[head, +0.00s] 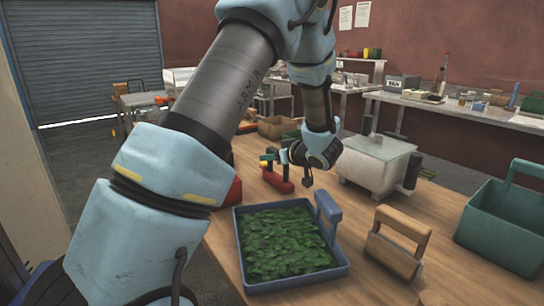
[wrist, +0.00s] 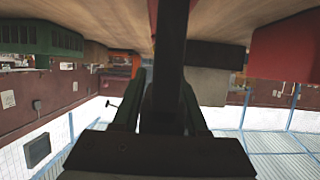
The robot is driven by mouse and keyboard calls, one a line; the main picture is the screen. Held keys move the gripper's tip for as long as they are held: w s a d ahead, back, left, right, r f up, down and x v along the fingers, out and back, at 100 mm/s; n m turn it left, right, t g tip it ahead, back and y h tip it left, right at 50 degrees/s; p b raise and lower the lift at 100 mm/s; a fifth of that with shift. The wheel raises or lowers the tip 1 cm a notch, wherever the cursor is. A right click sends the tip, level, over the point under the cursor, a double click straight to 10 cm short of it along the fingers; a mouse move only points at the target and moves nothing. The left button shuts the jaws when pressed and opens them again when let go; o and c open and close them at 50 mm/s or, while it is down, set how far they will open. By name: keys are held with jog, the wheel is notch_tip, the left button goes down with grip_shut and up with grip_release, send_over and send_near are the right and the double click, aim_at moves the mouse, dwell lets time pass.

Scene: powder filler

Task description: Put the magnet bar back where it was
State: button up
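In the wrist view a dark upright bar (wrist: 172,55) runs between the fingers of my gripper (wrist: 163,105). I take it to be the magnet bar, and my gripper looks shut on it. In the head view my gripper (head: 286,156) is low over the table, just left of my wrist. The bar is hard to make out there. A red piece with dark and yellow parts (head: 277,182) stands right beside and below the gripper; whether they touch I cannot tell.
On the wooden table (head: 345,215), a blue tray (head: 243,262) of green leaves stands in front. A white box-shaped machine (head: 375,165) is right of my wrist. A wooden-handled block (head: 395,250) and a teal caddy (head: 500,225) stand farther right. A cardboard box (head: 275,127) is behind.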

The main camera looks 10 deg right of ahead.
jog(key=o, duration=0.3)
jog(key=shift+s+d+r, duration=0.1)
jog(key=shift+r, duration=0.1)
jog(key=b+v, duration=0.1)
jog(key=v, duration=1)
jog(key=shift+s+r+b, duration=0.25)
jog(key=shift+s+b, duration=0.05)
jog(key=shift+b, duration=0.1)
jog(key=shift+d, duration=0.15)
